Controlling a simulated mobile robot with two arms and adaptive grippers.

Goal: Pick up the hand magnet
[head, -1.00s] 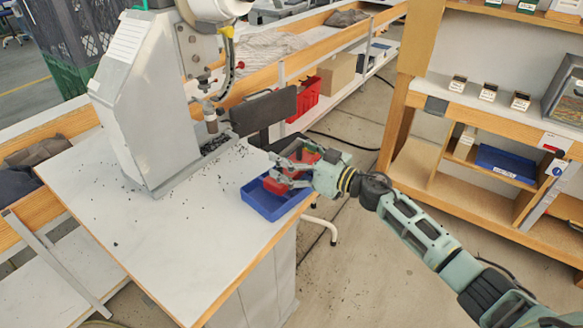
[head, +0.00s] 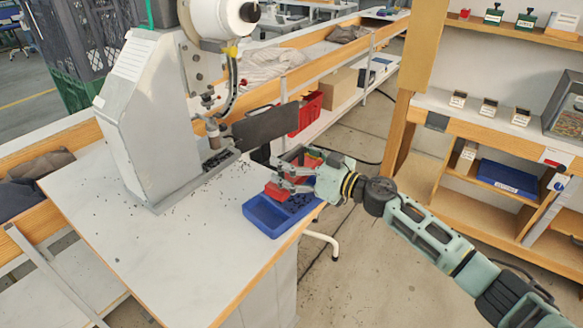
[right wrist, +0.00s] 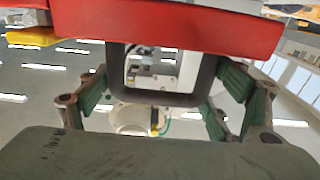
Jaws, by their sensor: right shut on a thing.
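The hand magnet has a red body and a dark handle. Its red body (head: 277,191) shows in the head view above the back left part of a blue tray (head: 262,232), partly hidden by my fingers. My right gripper (head: 288,176) is shut on its handle. In the right wrist view the red body (right wrist: 205,30) spans the top, and the dark handle loop (right wrist: 160,98) lies between the green-padded fingers of the gripper (right wrist: 163,92). Whether the magnet clears the tray is hard to tell. My left gripper is not in view.
The blue tray sits at the table's right edge and holds dark bits. The grey press (head: 150,120) stands on the table (head: 175,250) to the left, with a dark panel (head: 265,125) behind the tray. Small dark bits dot the tabletop. Wooden shelves (head: 470,200) stand at right.

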